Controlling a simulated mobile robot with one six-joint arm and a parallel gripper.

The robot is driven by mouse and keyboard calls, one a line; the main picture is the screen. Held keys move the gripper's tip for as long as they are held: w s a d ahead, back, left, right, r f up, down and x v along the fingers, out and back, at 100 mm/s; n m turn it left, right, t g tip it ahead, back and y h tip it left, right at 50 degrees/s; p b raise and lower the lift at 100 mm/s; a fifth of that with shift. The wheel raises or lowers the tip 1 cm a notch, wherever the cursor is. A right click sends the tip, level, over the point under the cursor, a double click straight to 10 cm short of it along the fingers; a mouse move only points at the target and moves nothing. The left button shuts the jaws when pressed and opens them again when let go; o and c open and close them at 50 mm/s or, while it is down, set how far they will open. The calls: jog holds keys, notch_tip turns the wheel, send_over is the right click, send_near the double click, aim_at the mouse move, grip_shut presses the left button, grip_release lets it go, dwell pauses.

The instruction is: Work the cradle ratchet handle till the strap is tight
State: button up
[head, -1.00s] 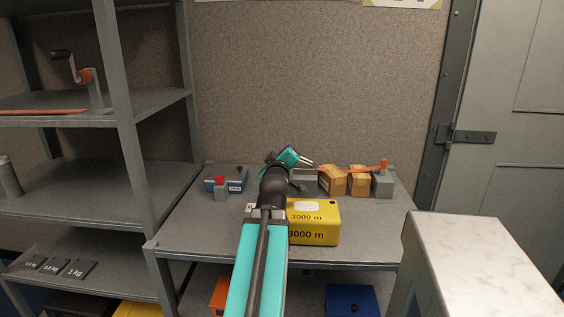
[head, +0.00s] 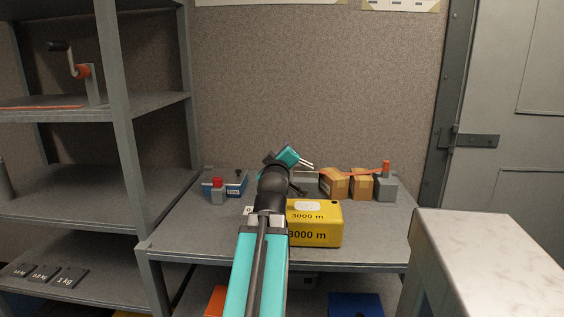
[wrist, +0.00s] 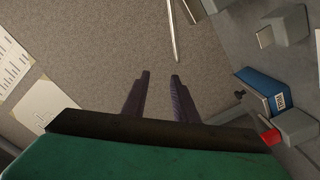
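An orange strap (head: 352,174) runs over two tan wooden blocks (head: 333,185) at the back right of the grey table. Its right end meets a grey block (head: 384,188) with a short upright orange handle (head: 386,168), which looks like the ratchet handle. I cannot tell how tight the strap is. My gripper (head: 310,165) is above the back of the table, left of the strap and apart from it, pointing right. The wrist view shows the two dark fingers of my gripper (wrist: 160,74) spread with nothing between them. The handle does not show clearly in the wrist view.
A yellow 3000 m box (head: 318,225) stands in front of the blocks. A blue unit (head: 236,185) and a red-topped grey block (head: 217,191) stand at the left. A shelf holds a crank (head: 77,70). A pale-topped cabinet (head: 490,260) stands at the front right.

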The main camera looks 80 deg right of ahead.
jog(key=shift+s+a+r+b, duration=0.1)
jog(key=shift+s+a+b, duration=0.1)
jog(key=shift+a+b, duration=0.75)
jog(key=shift+a+p, duration=0.25)
jog(key=shift+p, duration=0.05)
